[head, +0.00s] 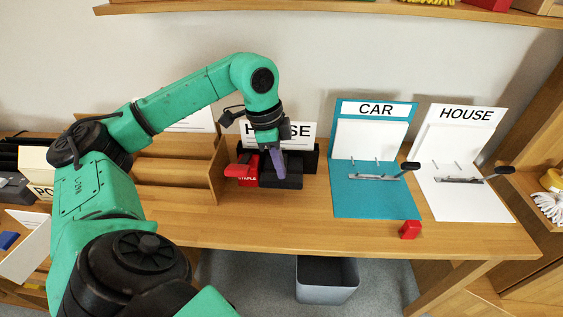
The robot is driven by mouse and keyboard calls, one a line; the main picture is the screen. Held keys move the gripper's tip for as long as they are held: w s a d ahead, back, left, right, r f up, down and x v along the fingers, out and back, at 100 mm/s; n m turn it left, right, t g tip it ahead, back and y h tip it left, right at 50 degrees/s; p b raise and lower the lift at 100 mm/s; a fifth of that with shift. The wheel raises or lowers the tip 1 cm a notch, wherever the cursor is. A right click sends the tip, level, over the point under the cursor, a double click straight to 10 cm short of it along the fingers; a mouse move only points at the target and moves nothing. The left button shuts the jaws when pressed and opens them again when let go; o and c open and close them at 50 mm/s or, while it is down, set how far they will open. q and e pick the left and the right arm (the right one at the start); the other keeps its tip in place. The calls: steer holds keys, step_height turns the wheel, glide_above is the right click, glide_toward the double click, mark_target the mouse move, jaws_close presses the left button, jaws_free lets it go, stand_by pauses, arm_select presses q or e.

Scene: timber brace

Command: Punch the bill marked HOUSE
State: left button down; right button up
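A white sheet marked HOUSE (302,130) stands upright at the back of the table, partly hidden by my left gripper. In front of it is a dark block-like thing (292,181), perhaps the punch; its details are too dark to tell. My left gripper (277,163) points down over this block, in front of the sheet. Its fingers overlap in the view, so their opening and any contact are unclear. A white binder labelled HOUSE (464,195) lies open at the right, with a metal lever mechanism. My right gripper is not in view.
A red stapler (241,171) sits left of the dark block. A wooden rack (172,187) stands further left. A teal CAR binder (372,202) lies open beside the HOUSE binder, with a small red block (410,229) in front. A grey bin (327,279) stands below the table.

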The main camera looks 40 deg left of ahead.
arm_select(q)
steer(key=shift+f, duration=0.5)
steer(key=shift+b, duration=0.3)
steer(key=shift+s+d+f+b, duration=0.3)
steer(key=shift+d+f+b, duration=0.05)
steer(key=shift+f+b, duration=0.3)
steer(key=p+v, duration=0.3)
steer(key=d+p+v, duration=0.1)
steer(key=p+v, duration=0.2)
steer(key=w+p+v, duration=0.1)
steer(key=p+v, duration=0.2)
steer(key=shift+d+r, duration=0.15)
steer(key=shift+d, duration=0.15)
